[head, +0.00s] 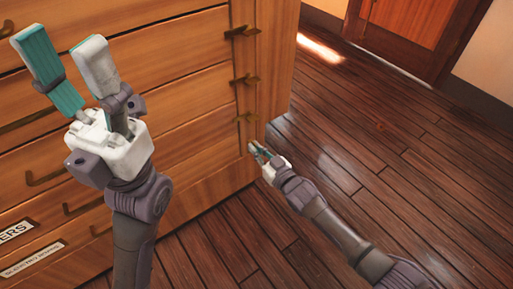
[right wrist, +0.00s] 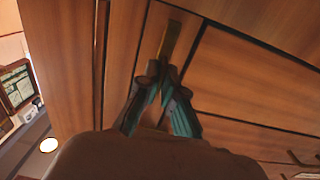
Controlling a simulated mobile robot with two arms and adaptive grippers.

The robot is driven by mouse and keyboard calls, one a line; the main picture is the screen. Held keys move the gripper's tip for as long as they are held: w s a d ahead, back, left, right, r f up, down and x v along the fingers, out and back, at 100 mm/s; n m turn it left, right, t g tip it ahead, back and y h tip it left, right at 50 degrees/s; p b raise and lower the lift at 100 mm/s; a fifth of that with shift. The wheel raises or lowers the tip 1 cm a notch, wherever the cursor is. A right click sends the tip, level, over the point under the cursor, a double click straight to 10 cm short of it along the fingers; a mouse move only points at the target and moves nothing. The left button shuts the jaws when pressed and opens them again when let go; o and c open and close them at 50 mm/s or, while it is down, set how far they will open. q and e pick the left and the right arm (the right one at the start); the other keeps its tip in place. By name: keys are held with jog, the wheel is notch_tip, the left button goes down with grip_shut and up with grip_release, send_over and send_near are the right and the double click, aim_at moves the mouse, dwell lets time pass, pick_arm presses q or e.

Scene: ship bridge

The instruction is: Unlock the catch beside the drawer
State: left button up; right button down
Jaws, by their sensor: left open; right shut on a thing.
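A wooden cabinet has drawers with handles (head: 45,179) and several brass catches on the strip at their right edge. These include a top catch (head: 242,32), a middle one (head: 245,80) and a lower one (head: 248,117). My right gripper (head: 257,150) is at the strip just below that lower catch. In the right wrist view, its teal fingers (right wrist: 164,76) are shut on the end of a brass catch (right wrist: 173,38) beside a drawer's edge. The fingers hide the gripped end. My left gripper (head: 68,55) is open and empty in front of the drawers.
Label plates (head: 32,260) sit on the lower drawers. Dark plank floor (head: 390,170) is clear to the right of the cabinet. A wooden door (head: 405,25) stands at the back right.

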dwell(0.4)
jog(key=c, duration=1.3)
grip_release()
jog(key=v, duration=1.2)
